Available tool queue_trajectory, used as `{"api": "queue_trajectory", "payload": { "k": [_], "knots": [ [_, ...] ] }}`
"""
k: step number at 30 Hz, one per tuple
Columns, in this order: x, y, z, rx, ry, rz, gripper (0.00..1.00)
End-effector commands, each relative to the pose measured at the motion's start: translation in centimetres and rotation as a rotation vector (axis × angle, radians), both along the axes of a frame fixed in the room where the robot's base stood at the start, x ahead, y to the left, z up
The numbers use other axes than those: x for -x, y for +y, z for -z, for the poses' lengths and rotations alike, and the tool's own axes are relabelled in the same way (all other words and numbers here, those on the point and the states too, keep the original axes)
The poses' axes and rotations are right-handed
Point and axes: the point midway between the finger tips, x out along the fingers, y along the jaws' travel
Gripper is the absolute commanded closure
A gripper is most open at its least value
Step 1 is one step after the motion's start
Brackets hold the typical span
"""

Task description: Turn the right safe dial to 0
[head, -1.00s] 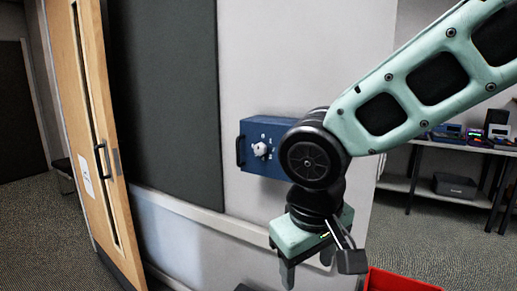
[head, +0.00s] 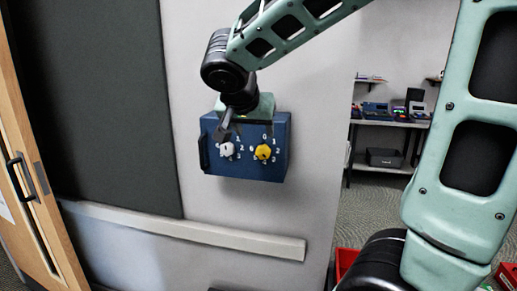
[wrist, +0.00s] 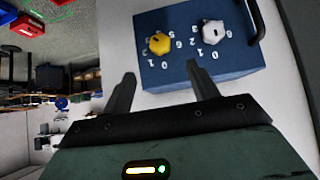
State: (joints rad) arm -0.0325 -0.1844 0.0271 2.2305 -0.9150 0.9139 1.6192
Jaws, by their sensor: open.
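A blue safe (head: 243,168) is on the pale wall. Its front has a white dial (head: 227,149) on the left and a yellow dial (head: 263,152) on the right, with white numbers around them. In the wrist view the safe (wrist: 200,62) appears turned over, with the yellow dial (wrist: 159,43) on the left and the white dial (wrist: 213,31) on the right. My gripper (wrist: 161,72) is open and empty, its fingertips near the safe's number-0 edge and apart from the yellow dial. In the head view my arm partly covers the safe's top. The yellow dial's exact setting is unclear.
A dark handle (head: 203,152) sticks out at the safe's left side. A pale rail (head: 190,230) runs along the wall below. A wooden door (head: 40,215) stands at left. A shelf with devices (head: 390,121) and a red bin (head: 346,261) are at right.

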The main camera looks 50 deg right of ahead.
Motion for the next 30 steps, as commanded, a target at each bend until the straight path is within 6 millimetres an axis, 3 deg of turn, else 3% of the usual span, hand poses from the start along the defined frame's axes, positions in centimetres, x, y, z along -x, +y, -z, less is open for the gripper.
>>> {"api": "queue_trajectory", "payload": {
  "k": [15, 21, 30],
  "knots": [
    [-3.6, -6.3, 7.4, -0.002, 0.007, -0.001, 0.41],
    [-4.4, -7.4, 8.7, -0.002, 0.003, -0.001, 0.41],
    [-4.5, -7.7, 9.0, -0.001, 0.002, -0.002, 0.41]
  ]
}}
